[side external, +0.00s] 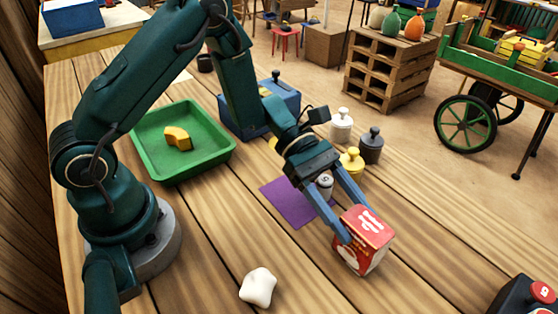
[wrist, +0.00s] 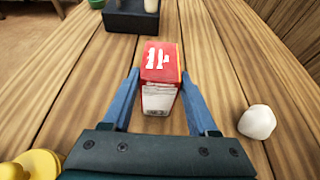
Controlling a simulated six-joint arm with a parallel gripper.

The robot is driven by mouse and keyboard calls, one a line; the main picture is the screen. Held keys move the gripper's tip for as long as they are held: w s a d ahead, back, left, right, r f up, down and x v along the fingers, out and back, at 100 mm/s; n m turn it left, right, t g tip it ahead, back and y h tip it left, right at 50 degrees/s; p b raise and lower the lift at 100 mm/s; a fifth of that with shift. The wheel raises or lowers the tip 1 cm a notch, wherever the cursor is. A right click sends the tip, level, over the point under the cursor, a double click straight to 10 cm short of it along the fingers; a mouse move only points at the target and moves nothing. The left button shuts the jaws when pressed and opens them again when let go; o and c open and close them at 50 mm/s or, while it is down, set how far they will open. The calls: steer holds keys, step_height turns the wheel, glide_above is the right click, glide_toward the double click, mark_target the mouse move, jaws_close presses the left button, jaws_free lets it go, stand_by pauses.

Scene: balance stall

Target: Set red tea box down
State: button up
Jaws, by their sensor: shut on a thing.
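The red tea box (side external: 364,241) is red and white with pale markings on its top. In the side external view it is at the right front of the wooden table. My gripper (side external: 356,222) has its blue fingers on either side of the box and is shut on it. In the wrist view the box (wrist: 160,78) sits upright between the two fingertips (wrist: 160,85). The box's base looks at or very near the table top; I cannot tell whether it touches.
A purple mat (side external: 288,205) lies behind the gripper, with a small can (side external: 325,184) near it. Yellow (side external: 351,163), dark (side external: 371,146) and white (side external: 341,125) weights stand behind. A green tray (side external: 160,165) holds a yellow piece (side external: 178,139). A white lump (side external: 258,287) lies in front.

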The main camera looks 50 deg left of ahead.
steer(key=shift+f, duration=0.15)
steer(key=o, duration=1.4)
steer(key=shift+c, duration=0.2)
steer(key=shift+w+a+r, duration=0.1)
steer(key=shift+a+r, duration=0.2)
steer(key=shift+a, duration=0.15)
steer(key=v, duration=1.1)
steer(key=s+a+r+m+t+y, duration=0.2)
steer(key=s+m+y, duration=0.4)
steer(key=m, duration=0.3)
steer(key=s+a+r+m+t+y, duration=0.3)
steer(key=s+m+y, duration=0.3)
steer(key=m, duration=0.3)
steer(key=shift+s+r+t+y, duration=0.2)
steer(key=shift+r+t+y, duration=0.1)
steer(key=shift+r+y, duration=0.45)
